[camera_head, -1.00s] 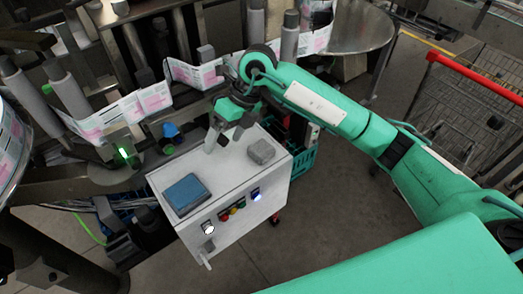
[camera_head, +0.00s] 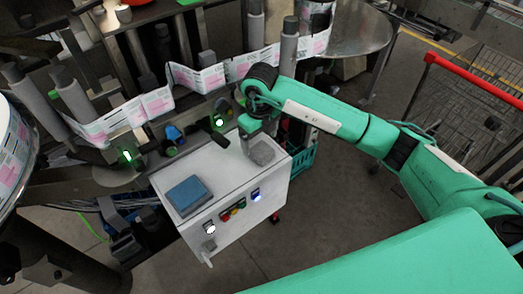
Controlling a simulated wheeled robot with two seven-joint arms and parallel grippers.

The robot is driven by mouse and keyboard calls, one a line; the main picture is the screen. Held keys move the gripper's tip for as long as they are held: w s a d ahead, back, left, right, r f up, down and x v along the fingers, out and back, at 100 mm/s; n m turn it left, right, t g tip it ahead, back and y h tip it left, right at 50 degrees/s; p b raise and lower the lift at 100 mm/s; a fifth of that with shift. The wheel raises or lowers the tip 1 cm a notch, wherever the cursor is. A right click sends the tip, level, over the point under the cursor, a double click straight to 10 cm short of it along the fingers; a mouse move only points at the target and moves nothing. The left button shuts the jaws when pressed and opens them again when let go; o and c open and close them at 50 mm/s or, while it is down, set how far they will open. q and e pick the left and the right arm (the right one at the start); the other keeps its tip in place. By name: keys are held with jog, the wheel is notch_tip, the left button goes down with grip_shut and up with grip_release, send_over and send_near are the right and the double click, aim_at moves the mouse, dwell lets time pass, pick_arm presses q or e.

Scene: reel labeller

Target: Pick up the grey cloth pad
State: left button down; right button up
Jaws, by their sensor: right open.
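The grey cloth pad (camera_head: 263,154) lies on the top of the white control box (camera_head: 205,165), near its right back corner. My right gripper (camera_head: 252,148) is open and points down at the pad's left back side. It hides part of the pad, and I cannot tell whether the fingers touch it. My left gripper is not in view.
A blue pad (camera_head: 187,196) lies on the box's front left. Coloured buttons (camera_head: 232,210) line its front face. A label web (camera_head: 190,80) and metal posts stand behind. A cart with a red handle (camera_head: 475,80) stands at the right. Teal crate (camera_head: 302,158) beside the box.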

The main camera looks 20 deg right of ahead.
aim_at(261, 149)
jog(key=shift+s+f+p, duration=0.1)
jog(key=shift+f+p, duration=0.2)
jog(key=shift+p, duration=0.05)
jog(key=f, duration=0.1)
jog(key=f+p, duration=0.2)
jog(key=shift+s+d+f, duration=0.1)
jog(key=shift+d+f, duration=0.1)
jog(key=shift+d, duration=0.05)
jog(key=shift+f, duration=0.55)
jog(key=c, duration=1.1)
